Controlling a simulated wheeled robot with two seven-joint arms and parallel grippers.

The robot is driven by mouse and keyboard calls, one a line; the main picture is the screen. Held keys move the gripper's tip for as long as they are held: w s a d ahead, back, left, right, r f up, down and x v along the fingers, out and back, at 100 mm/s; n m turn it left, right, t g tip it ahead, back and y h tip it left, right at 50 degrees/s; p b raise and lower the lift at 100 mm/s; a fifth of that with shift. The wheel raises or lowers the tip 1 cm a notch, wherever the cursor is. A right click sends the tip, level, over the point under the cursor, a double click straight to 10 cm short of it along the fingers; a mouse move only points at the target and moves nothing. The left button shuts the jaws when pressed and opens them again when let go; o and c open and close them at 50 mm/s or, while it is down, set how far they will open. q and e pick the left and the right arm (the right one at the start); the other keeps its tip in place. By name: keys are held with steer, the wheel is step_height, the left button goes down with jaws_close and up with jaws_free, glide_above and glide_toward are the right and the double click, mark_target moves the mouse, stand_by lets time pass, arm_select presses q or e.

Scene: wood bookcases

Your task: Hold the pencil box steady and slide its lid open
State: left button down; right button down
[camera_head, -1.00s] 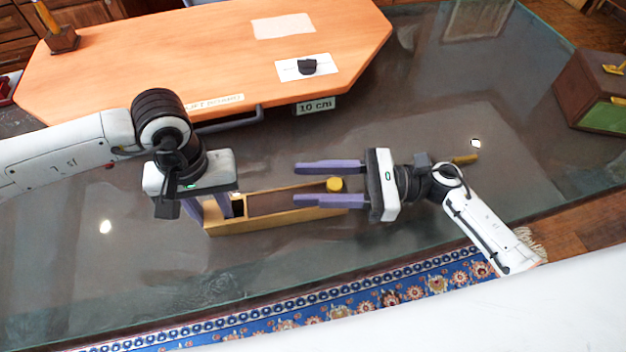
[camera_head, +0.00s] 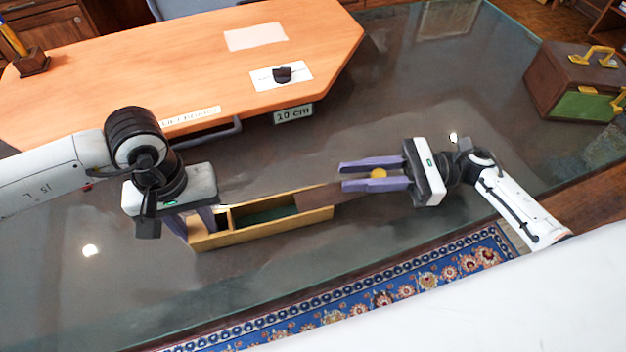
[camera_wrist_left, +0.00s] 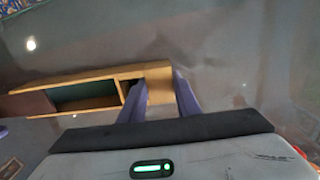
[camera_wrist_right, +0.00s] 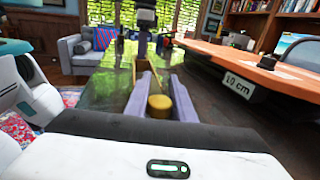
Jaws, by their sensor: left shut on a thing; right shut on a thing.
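The pencil box (camera_head: 268,231) is a long, narrow, light-wood box lying on the dark glass tabletop. Its dark brown lid (camera_head: 318,197) is slid partway out at the right end, showing a green-lined compartment and a smaller one at left. My left gripper (camera_head: 194,226) is shut on the box's left end; in the left wrist view its purple fingers straddle the pale end block (camera_wrist_left: 158,82). My right gripper (camera_head: 343,176) is shut on the lid's round yellow knob (camera_head: 378,173), which also shows between the fingers in the right wrist view (camera_wrist_right: 159,105). The lid's right end is partly hidden behind the fingers.
An orange wooden board (camera_head: 200,80) with a handle and a "10 cm" label (camera_head: 293,114) lies behind the box. A brown and green case (camera_head: 575,85) with yellow handles stands at far right. A blue patterned rug (camera_head: 400,285) lies beyond the near glass edge.

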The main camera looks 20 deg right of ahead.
arm_select(q)
steer(key=shift+a, duration=0.1)
arm_select(e)
steer(key=shift+d, duration=0.7)
steer(key=c, duration=1.5)
jaws_free()
steer(key=d, duration=0.4)
steer(key=s+d, duration=0.1)
steer(key=d, duration=0.2)
steer(key=s+d, duration=0.1)
steer(key=d, duration=0.3)
steer(key=shift+s+d, duration=0.15)
steer(key=shift+d, duration=0.2)
arm_select(q)
steer(key=c, duration=1.3)
jaws_free()
